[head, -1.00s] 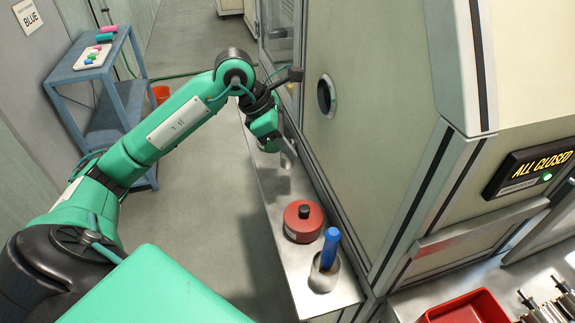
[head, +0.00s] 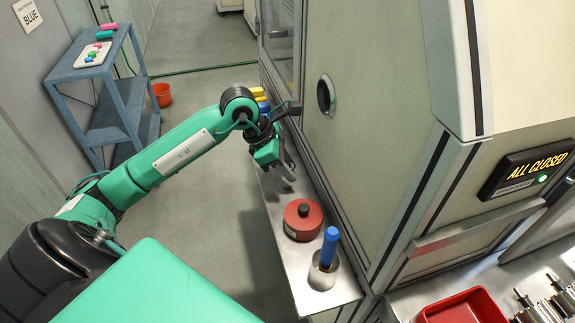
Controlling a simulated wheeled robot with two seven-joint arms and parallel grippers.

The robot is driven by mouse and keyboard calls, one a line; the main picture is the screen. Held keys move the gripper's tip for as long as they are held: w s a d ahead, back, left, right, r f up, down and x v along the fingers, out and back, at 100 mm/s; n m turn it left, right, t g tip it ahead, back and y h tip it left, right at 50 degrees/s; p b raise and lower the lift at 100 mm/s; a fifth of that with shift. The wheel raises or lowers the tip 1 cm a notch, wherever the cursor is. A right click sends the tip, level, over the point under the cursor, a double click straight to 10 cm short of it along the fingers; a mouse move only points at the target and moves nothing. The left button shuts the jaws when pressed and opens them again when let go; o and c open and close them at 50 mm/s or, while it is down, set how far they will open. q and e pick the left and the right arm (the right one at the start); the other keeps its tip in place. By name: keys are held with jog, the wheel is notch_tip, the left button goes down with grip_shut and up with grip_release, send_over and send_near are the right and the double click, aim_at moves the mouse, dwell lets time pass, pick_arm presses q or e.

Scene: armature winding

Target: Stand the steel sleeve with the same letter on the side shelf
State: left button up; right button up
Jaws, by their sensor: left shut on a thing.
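My left gripper (head: 284,168) hangs over the far part of the steel side shelf (head: 283,222), beside the machine wall. It is shut on a small grey metal thing, which looks like the steel sleeve. The fingers and wrist hide most of it, and no letter can be read. I cannot tell whether it touches the shelf. Nearer on the shelf stand a red round canister (head: 302,221) with a black knob and a steel cup (head: 323,275) with a blue handle (head: 329,246) upright in it. My right gripper is not in view.
The tall machine (head: 375,140) borders the shelf on the right; its sign (head: 528,170) reads ALL CLOSED. Yellow and blue things (head: 259,97) show behind my wrist. A red tray (head: 465,308) and metal parts (head: 545,305) are at lower right. A blue cart (head: 100,75) stands left.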

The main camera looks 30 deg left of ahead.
pick_arm(q)
jog(key=shift+f, duration=0.15)
jog(key=o, duration=1)
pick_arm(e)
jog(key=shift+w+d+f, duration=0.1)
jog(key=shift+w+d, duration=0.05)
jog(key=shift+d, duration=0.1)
pick_arm(q)
jog(key=shift+r, duration=0.25)
jog(key=shift+a+r, duration=0.25)
jog(key=shift+b+v, duration=1.05)
jog(key=shift+v, duration=4.6)
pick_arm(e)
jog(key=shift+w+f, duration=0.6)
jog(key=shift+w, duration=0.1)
